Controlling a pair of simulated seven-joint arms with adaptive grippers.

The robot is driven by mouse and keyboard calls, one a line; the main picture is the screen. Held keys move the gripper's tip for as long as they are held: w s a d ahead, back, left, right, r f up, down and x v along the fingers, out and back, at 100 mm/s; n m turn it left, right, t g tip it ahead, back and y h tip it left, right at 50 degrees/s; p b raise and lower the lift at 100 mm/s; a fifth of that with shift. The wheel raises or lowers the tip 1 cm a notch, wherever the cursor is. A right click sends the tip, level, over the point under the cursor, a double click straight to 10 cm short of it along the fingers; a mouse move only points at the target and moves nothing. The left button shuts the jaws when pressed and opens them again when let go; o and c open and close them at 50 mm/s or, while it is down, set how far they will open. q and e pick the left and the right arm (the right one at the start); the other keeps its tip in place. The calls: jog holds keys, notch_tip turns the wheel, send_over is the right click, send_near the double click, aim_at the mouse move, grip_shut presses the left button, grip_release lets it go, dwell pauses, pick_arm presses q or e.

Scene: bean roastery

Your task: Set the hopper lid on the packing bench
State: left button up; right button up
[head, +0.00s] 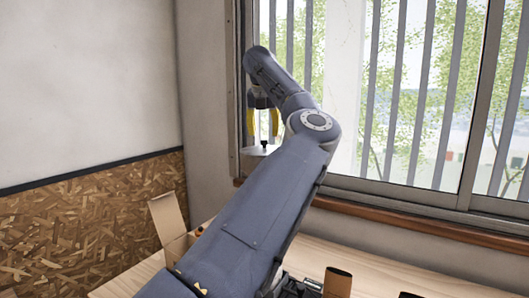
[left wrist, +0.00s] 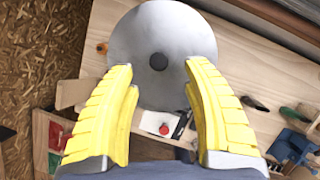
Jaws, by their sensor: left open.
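The hopper lid (left wrist: 135,42) is a round grey disc with a dark knob (left wrist: 158,61) at its centre. In the head view the lid (head: 252,154) shows as a pale edge beside my arm, with the black knob (head: 264,143) on top. My left gripper (head: 263,124) points down just above the knob. In the left wrist view its yellow fingers (left wrist: 160,74) are open on either side of the knob, apart from it. What is under the lid is hidden. The wooden packing bench (head: 400,273) runs below the window. My right gripper is not in view.
An open cardboard box (head: 169,217) stands on the bench's left part. A brown cylinder (head: 337,282) stands near the front.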

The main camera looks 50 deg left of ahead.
aim_at(264, 142)
pick_arm(q)
jog(key=shift+x, duration=2.6)
jog(key=shift+a, duration=0.1)
grip_shut()
